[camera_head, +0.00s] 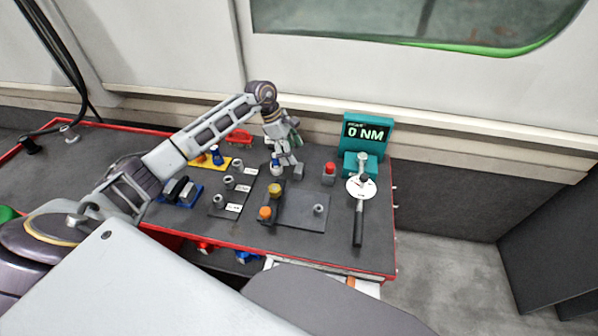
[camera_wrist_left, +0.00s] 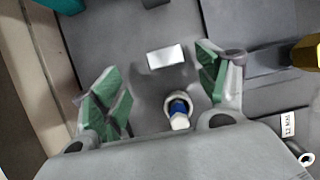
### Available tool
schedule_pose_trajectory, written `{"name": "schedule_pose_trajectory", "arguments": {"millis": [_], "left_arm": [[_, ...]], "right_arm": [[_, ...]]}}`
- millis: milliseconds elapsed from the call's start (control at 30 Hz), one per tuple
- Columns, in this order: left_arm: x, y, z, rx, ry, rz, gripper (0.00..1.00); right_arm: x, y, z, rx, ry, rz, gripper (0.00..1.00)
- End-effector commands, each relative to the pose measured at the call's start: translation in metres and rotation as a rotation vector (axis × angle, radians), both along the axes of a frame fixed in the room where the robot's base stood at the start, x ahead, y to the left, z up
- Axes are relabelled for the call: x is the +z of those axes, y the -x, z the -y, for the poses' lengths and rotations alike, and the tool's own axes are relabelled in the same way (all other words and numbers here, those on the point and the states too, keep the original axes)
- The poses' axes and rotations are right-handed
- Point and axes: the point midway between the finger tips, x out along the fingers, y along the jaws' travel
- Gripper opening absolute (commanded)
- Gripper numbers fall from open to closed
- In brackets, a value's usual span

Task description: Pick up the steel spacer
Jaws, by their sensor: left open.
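A small plain grey metal block (camera_head: 298,172), which looks like the steel spacer, stands on the dark bench top. In the left wrist view the same block (camera_wrist_left: 166,57) is a bright rectangle between the finger directions, a little beyond the middle of the gap. My left gripper (camera_head: 287,160) is over the bench beside the block. Its green-padded fingers (camera_wrist_left: 160,88) are spread wide with nothing between the pads. A blue and white item with a pale ring (camera_wrist_left: 180,108) lies nearer the palm, also within the gap's width. My right gripper is not seen.
A red-topped grey piece (camera_head: 329,174) and the teal torque display (camera_head: 365,143) stand right of the gripper. A torque wrench (camera_head: 359,215) lies in front of the display. Several sockets (camera_head: 229,182) with labels stand left. A dark plate (camera_head: 300,212) lies in front.

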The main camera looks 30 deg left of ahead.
Motion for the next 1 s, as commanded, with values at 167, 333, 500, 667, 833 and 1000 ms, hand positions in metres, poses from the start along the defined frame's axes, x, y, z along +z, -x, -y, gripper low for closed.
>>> {"name": "schedule_pose_trajectory", "arguments": {"millis": [167, 333, 500, 667, 833, 1000], "left_arm": [[-0.020, -0.002, 0.008, 0.001, 0.002, -0.001, 0.74], [-0.028, -0.003, 0.011, 0.000, 0.000, 0.000, 0.74], [-0.028, -0.003, 0.011, 0.000, -0.001, 0.001, 0.74], [-0.028, -0.003, 0.011, 0.000, 0.000, 0.000, 0.74], [-0.034, -0.001, 0.014, 0.001, 0.001, -0.001, 0.74], [-0.050, 0.001, 0.020, 0.000, 0.002, -0.002, 0.74]], "right_arm": [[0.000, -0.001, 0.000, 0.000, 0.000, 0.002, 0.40], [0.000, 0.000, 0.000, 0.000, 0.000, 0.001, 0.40], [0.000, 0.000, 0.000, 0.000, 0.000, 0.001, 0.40], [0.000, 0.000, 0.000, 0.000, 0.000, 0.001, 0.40], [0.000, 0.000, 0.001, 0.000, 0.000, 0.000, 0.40], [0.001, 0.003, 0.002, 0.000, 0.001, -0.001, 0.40]]}}
